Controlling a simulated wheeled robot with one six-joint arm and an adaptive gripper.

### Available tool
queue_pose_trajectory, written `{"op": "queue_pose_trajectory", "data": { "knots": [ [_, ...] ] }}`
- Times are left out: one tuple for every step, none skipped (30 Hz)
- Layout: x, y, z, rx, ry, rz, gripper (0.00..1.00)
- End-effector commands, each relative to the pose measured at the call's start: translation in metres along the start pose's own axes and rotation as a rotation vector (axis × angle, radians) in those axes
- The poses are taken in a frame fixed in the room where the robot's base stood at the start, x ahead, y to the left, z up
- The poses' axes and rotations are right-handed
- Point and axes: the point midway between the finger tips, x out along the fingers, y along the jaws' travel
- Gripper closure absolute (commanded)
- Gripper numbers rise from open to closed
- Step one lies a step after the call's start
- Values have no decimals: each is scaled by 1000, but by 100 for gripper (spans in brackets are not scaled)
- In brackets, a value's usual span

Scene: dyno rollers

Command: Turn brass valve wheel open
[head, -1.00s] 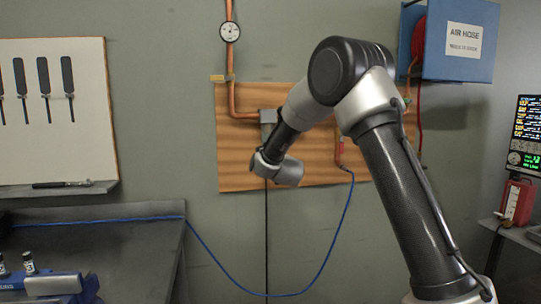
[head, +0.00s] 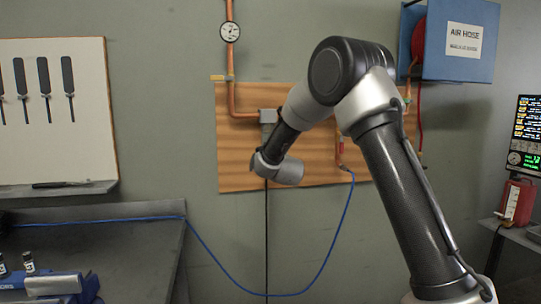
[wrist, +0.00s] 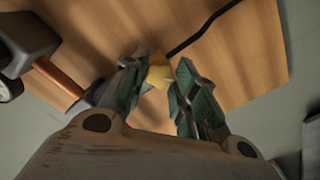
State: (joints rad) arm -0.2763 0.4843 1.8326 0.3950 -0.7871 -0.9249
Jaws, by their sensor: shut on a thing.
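In the wrist view a small brass-yellow piece, the valve wheel (wrist: 157,73), sits between the fingertips of my gripper (wrist: 162,75) in front of the wooden board (wrist: 235,60). My gripper is shut on it, with one green-grey finger on each side. The fingers cover much of the wheel, so its full shape and how far it is turned cannot be told. In the head view my arm reaches to the board (head: 240,160), and my wrist hides the gripper and the wheel.
Copper pipes with a round gauge (head: 229,32) run down the wall to a grey block (head: 270,115). A blue hose (head: 335,235) hangs below the board. A blue air hose box (head: 450,60) is at upper right. A dark bench (head: 130,245) stands at left.

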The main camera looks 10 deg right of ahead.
Motion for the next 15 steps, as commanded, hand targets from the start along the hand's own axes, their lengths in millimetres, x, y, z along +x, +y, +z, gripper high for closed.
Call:
{"op": "queue_pose_trajectory", "data": {
  "knots": [
    [-1,-2,3,-43,-6,-4,95],
    [-1,-2,3,-71,-6,-4,95],
    [-1,-2,3,-107,-6,-5,95],
    [-1,-2,3,-134,-6,-5,95],
    [-1,-2,3,-159,-6,-5,95],
    [-1,-2,3,-193,-6,-5,95],
    [-1,-2,3,-217,-6,-5,95],
    [-1,-2,3,-241,-6,-5,95],
    [-1,-2,3,-271,-6,-5,95],
    [-1,-2,3,-293,-6,-5,95],
    [-1,-2,3,-314,-6,-5,95],
    [-1,-2,3,-339,-6,-5,95],
    [-1,-2,3,-358,-6,-5,95],
    [-1,-2,4,-374,-6,-5,95],
    [-1,-2,4,-395,-6,-6,95]
  ]
}}
